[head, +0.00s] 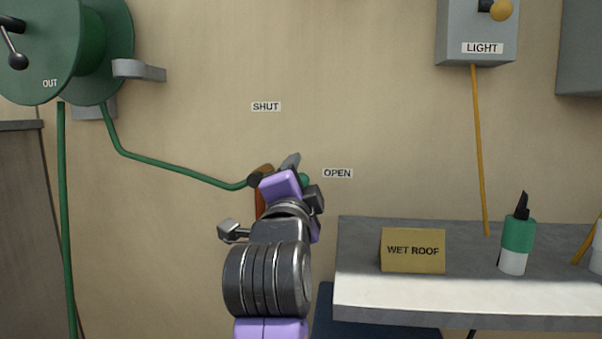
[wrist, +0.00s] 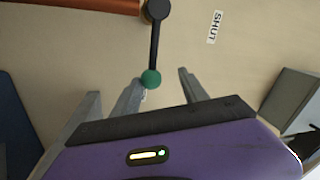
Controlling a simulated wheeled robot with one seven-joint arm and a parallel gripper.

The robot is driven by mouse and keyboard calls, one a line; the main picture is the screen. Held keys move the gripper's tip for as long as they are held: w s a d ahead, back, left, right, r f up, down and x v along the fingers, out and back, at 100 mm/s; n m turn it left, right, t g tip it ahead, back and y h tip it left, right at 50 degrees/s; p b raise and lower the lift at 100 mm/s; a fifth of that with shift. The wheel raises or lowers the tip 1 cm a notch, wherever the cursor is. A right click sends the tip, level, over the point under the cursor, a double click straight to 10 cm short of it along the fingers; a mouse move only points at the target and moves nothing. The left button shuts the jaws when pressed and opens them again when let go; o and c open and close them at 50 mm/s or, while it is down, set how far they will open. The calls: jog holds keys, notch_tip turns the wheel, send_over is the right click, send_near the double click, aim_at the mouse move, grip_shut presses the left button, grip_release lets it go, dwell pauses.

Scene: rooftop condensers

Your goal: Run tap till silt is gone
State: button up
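The tap is on the wall at the end of a copper pipe (head: 262,196); its black lever (wrist: 155,42) ends in a green knob (wrist: 151,79). In the head view the knob (head: 304,180) lies to the right of the pivot (head: 255,180), so the lever points towards the OPEN label (head: 337,173). The SHUT label (head: 266,107) is above. My gripper (wrist: 163,76) is open at the lever's end. The knob shows by the tip of its left finger in the wrist view; I cannot tell if they touch. No water or silt shows.
A green hose reel (head: 40,45) marked OUT is at upper left, its hose (head: 66,210) hanging down. A grey bench (head: 460,300) at right bears a WET ROOF sign (head: 412,251) and a green-white bottle (head: 516,245). A LIGHT box (head: 476,25) hangs above.

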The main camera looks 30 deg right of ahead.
jog(key=shift+v, duration=2.8)
jog(key=shift+w, duration=0.1)
